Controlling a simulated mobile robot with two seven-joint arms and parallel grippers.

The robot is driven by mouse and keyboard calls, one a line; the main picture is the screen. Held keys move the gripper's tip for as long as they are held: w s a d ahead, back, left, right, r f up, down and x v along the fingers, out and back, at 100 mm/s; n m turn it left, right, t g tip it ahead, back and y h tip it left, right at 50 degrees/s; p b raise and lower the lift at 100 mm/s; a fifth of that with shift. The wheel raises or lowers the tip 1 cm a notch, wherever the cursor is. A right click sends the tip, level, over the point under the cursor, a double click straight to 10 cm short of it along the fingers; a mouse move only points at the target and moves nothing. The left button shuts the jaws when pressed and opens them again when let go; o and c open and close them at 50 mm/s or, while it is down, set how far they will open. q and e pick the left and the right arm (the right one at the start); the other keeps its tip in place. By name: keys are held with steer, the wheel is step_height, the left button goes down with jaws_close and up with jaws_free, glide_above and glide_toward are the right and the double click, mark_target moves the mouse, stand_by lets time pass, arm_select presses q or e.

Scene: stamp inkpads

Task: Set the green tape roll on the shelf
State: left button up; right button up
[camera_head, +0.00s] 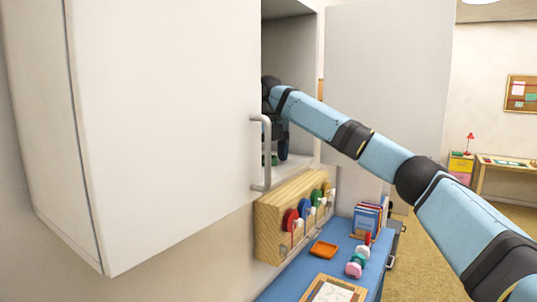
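My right arm comes in from the right and reaches into the open part of a white wall cabinet. My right gripper (281,149) is low inside it, close above the pale shelf floor (290,168). Its front is partly hidden by the cabinet's left door, and its finger gap cannot be made out. A small green patch (274,160) shows at the gripper's tips, near the shelf floor; it may be the green tape roll, mostly hidden. Another green disc (317,197) is on the wooden rack below. My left gripper is not in view.
The left door (170,120) with its bar handle (267,150) covers the left half; the right door (385,80) stands open. Below, the wooden rack (268,230) holds several coloured discs. The blue table (290,285) bears an orange tray (323,250), stamps (354,268) and books (366,218).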

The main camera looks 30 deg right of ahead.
step_height(320, 180, up, 12)
steer(key=shift+r, duration=0.15)
stand_by(0.7)
stand_by(0.4)
